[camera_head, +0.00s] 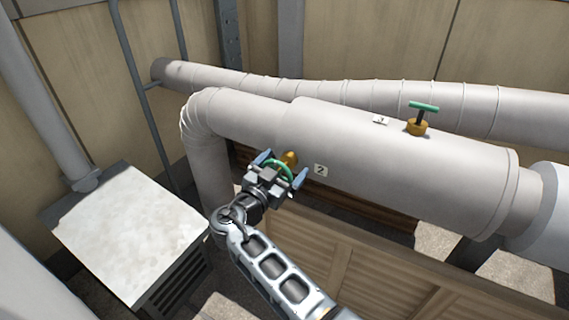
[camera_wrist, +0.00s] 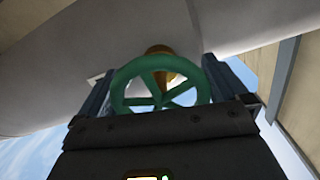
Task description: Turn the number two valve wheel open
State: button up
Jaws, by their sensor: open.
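The number two valve wheel (camera_head: 281,166) is a green spoked handwheel on a brass stem (camera_head: 289,157) on the side of the large white pipe (camera_head: 400,150). A label reading "2" (camera_head: 320,170) is just right of it. My gripper (camera_head: 279,170) is open, with its blue-tipped fingers on either side of the wheel. In the wrist view the wheel (camera_wrist: 160,88) sits between my two fingers (camera_wrist: 157,90), whose near parts show left and right of its rim. I cannot tell whether the fingers touch the rim.
A white-topped box (camera_head: 127,230) stands at left. A wooden slatted panel (camera_head: 370,270) lies below the pipe.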

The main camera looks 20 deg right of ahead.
jog(key=shift+d, duration=0.1)
jog(key=shift+c, duration=0.5)
jog(key=c, duration=0.7)
